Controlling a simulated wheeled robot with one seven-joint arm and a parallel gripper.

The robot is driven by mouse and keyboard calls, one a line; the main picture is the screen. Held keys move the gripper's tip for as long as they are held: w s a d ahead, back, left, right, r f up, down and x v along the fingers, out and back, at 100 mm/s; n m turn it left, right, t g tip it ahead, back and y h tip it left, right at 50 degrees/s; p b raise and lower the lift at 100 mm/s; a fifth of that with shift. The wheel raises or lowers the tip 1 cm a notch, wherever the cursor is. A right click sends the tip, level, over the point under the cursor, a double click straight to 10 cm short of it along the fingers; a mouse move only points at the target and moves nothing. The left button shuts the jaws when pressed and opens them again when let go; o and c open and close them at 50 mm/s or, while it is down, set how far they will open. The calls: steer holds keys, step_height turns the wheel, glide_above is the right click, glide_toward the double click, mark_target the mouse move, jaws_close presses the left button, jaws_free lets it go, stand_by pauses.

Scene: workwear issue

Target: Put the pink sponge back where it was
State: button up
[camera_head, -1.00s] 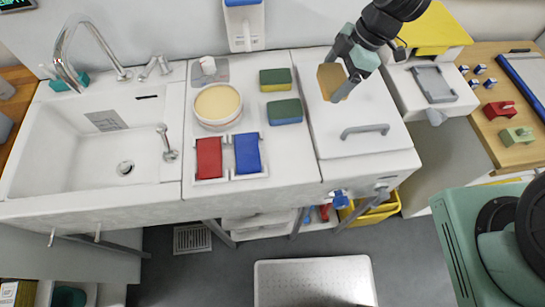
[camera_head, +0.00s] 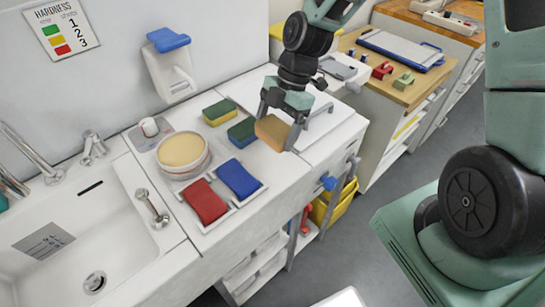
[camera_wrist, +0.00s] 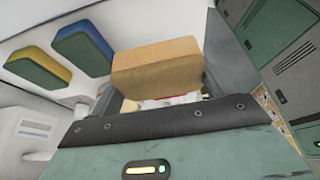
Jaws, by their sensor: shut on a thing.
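My gripper (camera_head: 279,127) is shut on an orange-tan sponge (camera_head: 271,133), one finger on either side of it. The sponge also fills the middle of the wrist view (camera_wrist: 157,65), with a small reddish patch below it. No sponge in view looks clearly pink. The held sponge is just right of a green-and-blue sponge (camera_head: 242,131) on the white counter. A green-and-yellow sponge (camera_head: 219,112) lies behind that one. I cannot tell whether the held sponge touches the counter.
A round tub with a yellow top (camera_head: 182,151) stands left of the sponges. A red pad (camera_head: 204,201) and a blue pad (camera_head: 239,179) lie in front in white holders. A sink (camera_head: 60,240) is at left. A white lid with a handle (camera_head: 316,125) is right of my gripper.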

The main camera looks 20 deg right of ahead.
mark_target(284, 124)
steer(key=shift+f+p, duration=0.5)
steer(key=shift+f, duration=3.1)
steer(key=shift+f, duration=0.15)
steer(key=o, duration=0.9)
steer(key=shift+r, duration=0.2)
steer(key=b+v, duration=0.2)
steer(key=v, duration=0.9)
steer(key=shift+w+d+r, duration=0.1)
steer(key=shift+r, duration=0.2)
steer(key=s+a+r+m+h, duration=0.1)
steer(key=s+a+r+m, duration=0.1)
steer(key=s, duration=0.5)
steer(key=s+a+r+m+t+h, duration=0.1)
steer(key=s+a+r+m, duration=0.1)
steer(key=s+a+m, duration=0.3)
steer(key=s+a+r+m+h, duration=0.1)
steer(key=s+a+r+m, duration=0.1)
steer(key=s+m, duration=0.4)
steer(key=s+a, duration=0.1)
steer(key=s, duration=0.2)
steer(key=shift+s+a+r+m+h, duration=0.25)
steer(key=shift+a+r+m+h, duration=0.05)
steer(key=shift+r+m+h, duration=0.1)
